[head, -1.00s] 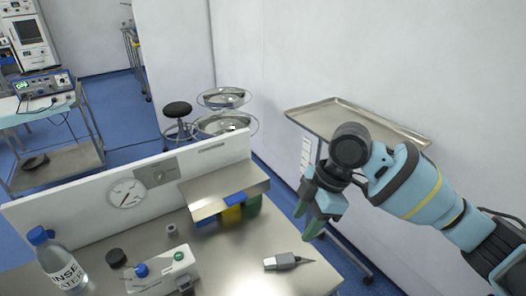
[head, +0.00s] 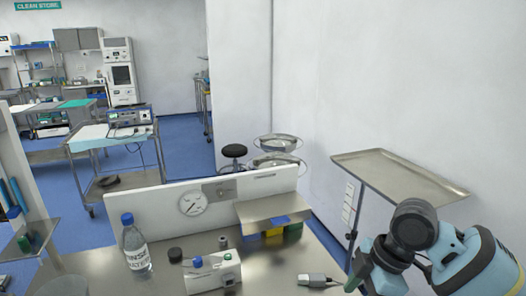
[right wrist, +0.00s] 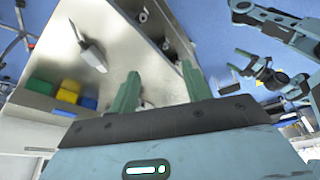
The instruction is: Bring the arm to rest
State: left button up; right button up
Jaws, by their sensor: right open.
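My right arm comes in at the lower right of the head view. Its gripper (head: 354,280) is partly cut off by the bottom edge, beside the right end of the steel table (head: 275,268). In the right wrist view the two green fingers of the right gripper (right wrist: 162,88) stand apart with nothing between them. A second arm with a small dark gripper (right wrist: 248,68), seemingly my left, shows at the upper right of that view; its jaws are too small to read. My left gripper is not in the head view.
A pointed grey instrument (head: 318,279) lies near the right gripper. A water bottle (head: 134,243), a white box with knobs (head: 212,273) and a raised steel shelf (head: 262,211) with coloured bins stand on the table. A tray stand (head: 400,177) is behind my right arm.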

jog(key=s+a+f+m+y, duration=0.1)
jog(key=s+a+f+m, duration=0.2)
jog(key=s+f, duration=0.5)
jog(key=s+a+f+m, duration=0.3)
jog(key=s+f, duration=0.3)
jog(key=f, duration=0.3)
jog(key=s+d+f+m+h, duration=0.25)
jog(key=s+d+m, duration=0.3)
jog(key=s, duration=0.55)
jog(key=s+d+f+m+h, duration=0.2)
jog(key=s+d+f+m, duration=0.3)
jog(key=s, duration=0.6)
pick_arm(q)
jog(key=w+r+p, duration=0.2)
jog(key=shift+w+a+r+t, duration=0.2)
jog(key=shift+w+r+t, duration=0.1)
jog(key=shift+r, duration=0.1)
pick_arm(e)
jog(key=w+a+f+n+t+y, duration=0.1)
jog(key=w+a+f+t, duration=0.1)
jog(key=w+f+t, duration=0.3)
jog(key=w+t, duration=0.3)
jog(key=shift+a+t+y, duration=0.25)
jog(key=shift+t+y, duration=0.05)
jog(key=shift+y, duration=0.05)
